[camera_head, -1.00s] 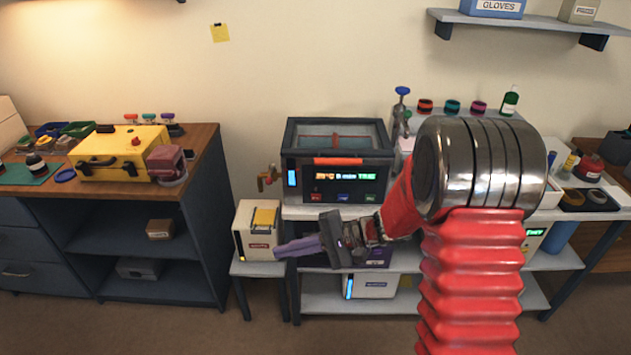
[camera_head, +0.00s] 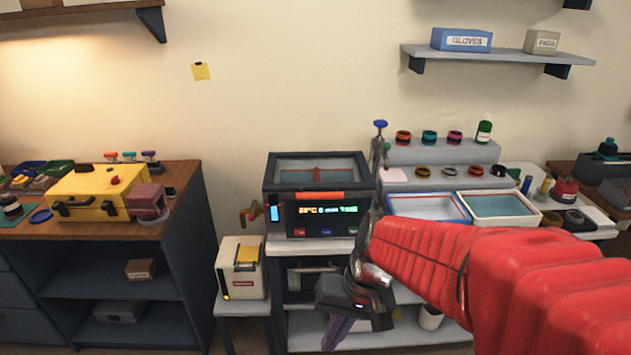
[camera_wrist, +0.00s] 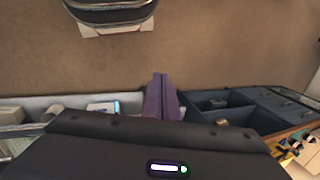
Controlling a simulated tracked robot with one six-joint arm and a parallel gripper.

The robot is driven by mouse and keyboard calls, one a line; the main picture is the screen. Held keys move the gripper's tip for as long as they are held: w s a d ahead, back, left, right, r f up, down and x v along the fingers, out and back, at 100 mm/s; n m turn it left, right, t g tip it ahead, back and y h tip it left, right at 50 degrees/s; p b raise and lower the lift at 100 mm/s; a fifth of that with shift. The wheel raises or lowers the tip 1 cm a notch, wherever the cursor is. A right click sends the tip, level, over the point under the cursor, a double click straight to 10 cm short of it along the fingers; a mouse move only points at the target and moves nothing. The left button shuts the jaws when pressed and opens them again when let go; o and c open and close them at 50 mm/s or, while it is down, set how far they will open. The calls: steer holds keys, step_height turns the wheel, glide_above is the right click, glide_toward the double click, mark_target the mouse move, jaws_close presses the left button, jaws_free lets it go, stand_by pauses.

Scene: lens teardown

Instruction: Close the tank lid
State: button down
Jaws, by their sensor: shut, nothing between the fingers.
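The tank (camera_head: 282,228) is a dark box with a lit display, standing on the bench in the middle of the head view. Its lid (camera_head: 320,172) has a dark frame and a clear pane, and appears to lie flat over the tank top. An orange-red handle strip (camera_head: 320,195) runs along the front edge. My gripper (camera_head: 336,334) is below and in front of the tank, apart from it, with its purple fingers pointing down. In the wrist view the fingers (camera_wrist: 161,98) are together and empty. The tank cannot be made out in the wrist view.
Two open trays (camera_head: 505,206) sit right of the tank, behind my red arm. A cream box (camera_head: 240,268) stands on a low stand. A yellow case (camera_head: 90,195) is on the left cabinet. Space above the tank is clear.

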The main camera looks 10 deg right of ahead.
steer(key=s+d+r+n+t+h, duration=0.1)
steer(key=s+d+r+t, duration=0.1)
steer(key=r, duration=0.3)
steer(key=s+d+r+n+t+h, duration=0.1)
steer(key=s+d+r+t+h, duration=0.1)
steer(key=r, duration=0.3)
steer(key=shift+s+r+n+t, duration=0.25)
steer(key=shift+s+n+t, duration=0.1)
steer(key=shift+t, duration=0.35)
steer(key=shift+a, duration=0.1)
